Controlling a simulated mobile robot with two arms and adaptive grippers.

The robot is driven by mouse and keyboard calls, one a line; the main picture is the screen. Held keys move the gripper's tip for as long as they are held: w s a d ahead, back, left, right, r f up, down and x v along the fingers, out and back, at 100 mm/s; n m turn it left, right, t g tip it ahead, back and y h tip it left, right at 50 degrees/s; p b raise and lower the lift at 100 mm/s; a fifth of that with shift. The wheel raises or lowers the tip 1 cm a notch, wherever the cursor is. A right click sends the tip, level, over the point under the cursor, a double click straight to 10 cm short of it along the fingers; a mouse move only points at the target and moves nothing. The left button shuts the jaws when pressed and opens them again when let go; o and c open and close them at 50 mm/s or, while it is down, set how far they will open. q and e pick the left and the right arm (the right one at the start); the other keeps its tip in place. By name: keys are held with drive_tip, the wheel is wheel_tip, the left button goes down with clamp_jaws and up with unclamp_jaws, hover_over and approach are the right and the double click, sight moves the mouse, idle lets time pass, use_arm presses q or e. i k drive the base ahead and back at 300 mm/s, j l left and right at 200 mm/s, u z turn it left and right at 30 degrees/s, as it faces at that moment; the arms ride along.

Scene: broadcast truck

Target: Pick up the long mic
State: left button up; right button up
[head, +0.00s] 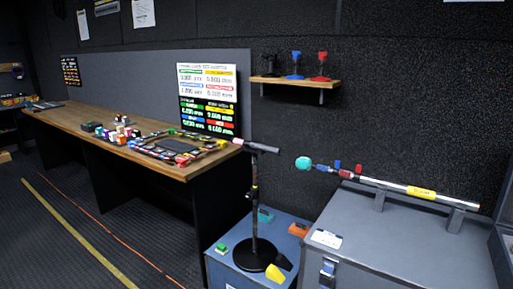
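A long silver rod-like piece (385,184) with a yellow band lies on raised supports on a grey case at the right. It looks like a long mic or boom. Red and blue parts sit near its left end, and a teal ball (302,163) is beyond them. A dark mic (262,147) is mounted on top of an upright black stand (254,200), whose round base rests on a lower blue-grey box. I cannot tell for certain which of the two is the long mic. Neither of my grippers shows.
A long wooden desk (105,133) with small coloured items and a dark looped track runs along the left wall. A small shelf (294,84) holds black, blue and red items. The lower box (230,270) carries small coloured pieces. The floor at left is clear.

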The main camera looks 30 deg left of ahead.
sight(238, 141)
drive_tip(key=i+j, duration=0.35)
drive_tip(key=i, duration=0.25)
drive_tip(key=i+j+u, duration=0.1)
drive_tip(key=i+u, duration=0.25)
drive_tip(key=i+j+u, duration=0.1)
drive_tip(key=u, duration=0.25)
drive_tip(key=i+u, duration=0.35)
